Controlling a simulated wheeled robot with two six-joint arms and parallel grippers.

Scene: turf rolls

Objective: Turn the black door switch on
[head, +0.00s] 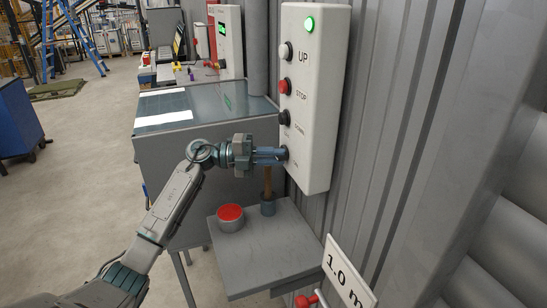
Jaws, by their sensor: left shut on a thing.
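A white control box (318,110) hangs on the corrugated grey wall. It carries a lit green lamp (309,24), a pale button by UP, a red button (285,86) by STOP and a dark button (285,118) by DOWN. The black door switch (285,152) is at the bottom of the box, mostly hidden by my fingers, so its setting cannot be read. My left gripper (280,154) reaches in from the left, level with the switch, and its fingertips are shut on it at the box face. My right gripper is not in view.
A grey cabinet (165,170) stands behind. A "1.0 m" sign (347,275) is at the lower right. Open floor lies left.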

